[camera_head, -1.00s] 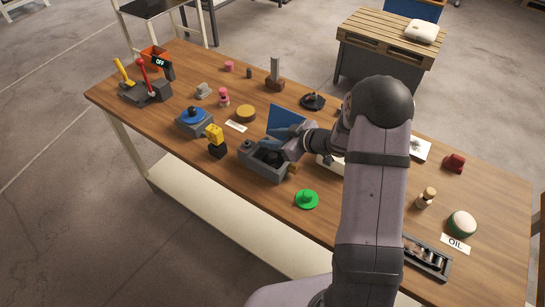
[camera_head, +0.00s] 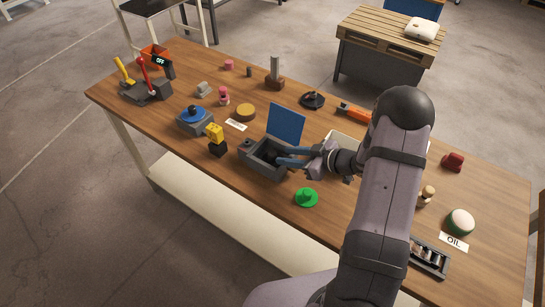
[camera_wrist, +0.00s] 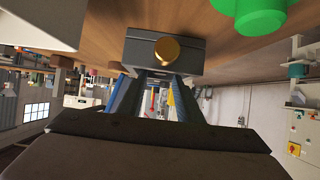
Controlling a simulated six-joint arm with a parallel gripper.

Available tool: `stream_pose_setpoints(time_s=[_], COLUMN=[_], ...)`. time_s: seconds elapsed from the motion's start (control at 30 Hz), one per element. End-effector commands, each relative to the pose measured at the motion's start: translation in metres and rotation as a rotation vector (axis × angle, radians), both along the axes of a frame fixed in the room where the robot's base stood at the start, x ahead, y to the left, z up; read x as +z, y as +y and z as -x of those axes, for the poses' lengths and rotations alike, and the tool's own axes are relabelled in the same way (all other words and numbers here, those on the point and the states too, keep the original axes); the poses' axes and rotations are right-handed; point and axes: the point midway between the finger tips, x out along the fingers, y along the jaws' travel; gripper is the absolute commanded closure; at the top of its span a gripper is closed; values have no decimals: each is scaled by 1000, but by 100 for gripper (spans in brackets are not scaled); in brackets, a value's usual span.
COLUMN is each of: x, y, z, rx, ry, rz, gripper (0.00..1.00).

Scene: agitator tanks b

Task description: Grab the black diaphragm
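My gripper (camera_head: 284,157) reaches in from the right over the open grey box (camera_head: 262,168). Its two blue fingers are apart. In the wrist view, the spread fingers (camera_wrist: 158,76) point at the box (camera_wrist: 130,50), whose brass knob (camera_wrist: 167,49) faces me. The box's blue lid (camera_head: 286,123) stands raised at the back. The box's inside is dark and partly covered by the fingers, so I cannot tell what lies in it. A black round piece (camera_head: 313,101) lies farther back on the table. I cannot tell whether it is the diaphragm.
A green disc (camera_head: 306,197) lies in front of the box; it also shows in the wrist view (camera_wrist: 250,12). A yellow-and-black piece (camera_head: 216,139) and a blue-topped unit (camera_head: 194,120) stand to the left. An orange-handled tool (camera_head: 353,113) lies behind my arm.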

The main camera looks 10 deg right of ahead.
Motion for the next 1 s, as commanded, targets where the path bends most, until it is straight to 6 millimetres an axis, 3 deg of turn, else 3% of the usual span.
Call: stream_pose_setpoints(time_s=[0.43,0.77,0.9,1.0], x=[-18,-23,-23,-22], y=[30,33,33,33], z=[-27,-32,-32,-32], rx=[3,0,0,0], ry=[1,0,0,-1], rz=[0,1,1,1], gripper=[68,68,96,100])
